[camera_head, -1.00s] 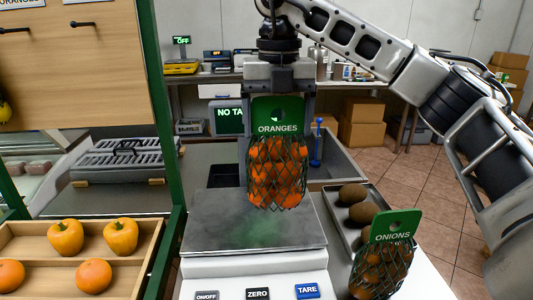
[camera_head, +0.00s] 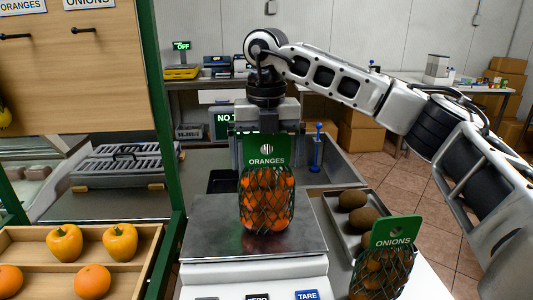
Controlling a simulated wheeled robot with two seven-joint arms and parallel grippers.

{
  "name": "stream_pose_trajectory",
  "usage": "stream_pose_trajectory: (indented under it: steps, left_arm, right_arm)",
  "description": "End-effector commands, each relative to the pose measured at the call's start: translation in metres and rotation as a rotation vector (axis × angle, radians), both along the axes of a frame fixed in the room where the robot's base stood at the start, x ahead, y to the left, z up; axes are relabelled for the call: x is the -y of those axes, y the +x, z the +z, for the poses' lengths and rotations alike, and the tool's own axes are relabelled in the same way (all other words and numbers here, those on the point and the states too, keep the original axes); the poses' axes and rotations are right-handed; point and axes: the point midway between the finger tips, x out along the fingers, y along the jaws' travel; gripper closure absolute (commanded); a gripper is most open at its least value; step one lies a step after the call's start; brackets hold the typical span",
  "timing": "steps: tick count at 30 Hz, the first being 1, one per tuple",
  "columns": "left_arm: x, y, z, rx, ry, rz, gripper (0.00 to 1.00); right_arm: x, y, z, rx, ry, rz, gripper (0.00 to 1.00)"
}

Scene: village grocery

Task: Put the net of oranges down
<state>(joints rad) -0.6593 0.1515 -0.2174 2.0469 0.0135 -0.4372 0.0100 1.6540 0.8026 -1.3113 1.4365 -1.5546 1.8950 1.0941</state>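The net of oranges (camera_head: 267,203) is a dark mesh bag with a green card (camera_head: 268,150) reading ORANGES. It stands upright over the middle of the metal scale plate (camera_head: 212,235), its bottom seeming to touch the plate. My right gripper (camera_head: 268,145) points down from above, with its fingers at the two sides of the card, and appears shut on it. The card hides part of the fingers. My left gripper is not in view.
A net of onions (camera_head: 382,272) with a green card stands right of the scale, by a tray of brown produce (camera_head: 352,199).

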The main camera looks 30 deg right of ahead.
Motion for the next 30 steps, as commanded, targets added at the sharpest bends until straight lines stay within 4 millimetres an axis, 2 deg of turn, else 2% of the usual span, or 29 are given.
stream_pose_trajectory:
  steps: [7, 11, 18, 21, 25, 30]
  left_arm:
    - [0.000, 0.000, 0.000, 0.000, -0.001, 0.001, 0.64]
    - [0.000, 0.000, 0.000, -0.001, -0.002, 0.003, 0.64]
    - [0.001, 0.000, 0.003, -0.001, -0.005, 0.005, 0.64]
    - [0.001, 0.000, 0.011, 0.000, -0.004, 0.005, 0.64]
    - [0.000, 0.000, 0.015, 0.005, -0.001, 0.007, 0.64]
    - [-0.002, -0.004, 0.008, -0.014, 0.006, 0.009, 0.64]
  right_arm:
    - [0.000, 0.000, 0.002, 0.001, 0.000, 0.000, 0.00]
    - [0.000, 0.001, 0.013, 0.005, 0.001, -0.001, 0.00]
    - [-0.001, 0.001, 0.063, 0.006, 0.001, -0.001, 0.00]
    - [0.000, 0.001, 0.087, 0.005, 0.000, 0.000, 0.00]
    - [0.000, 0.001, 0.108, 0.003, 0.000, -0.002, 0.00]
    - [0.000, 0.001, 0.119, 0.001, 0.000, 0.000, 0.00]
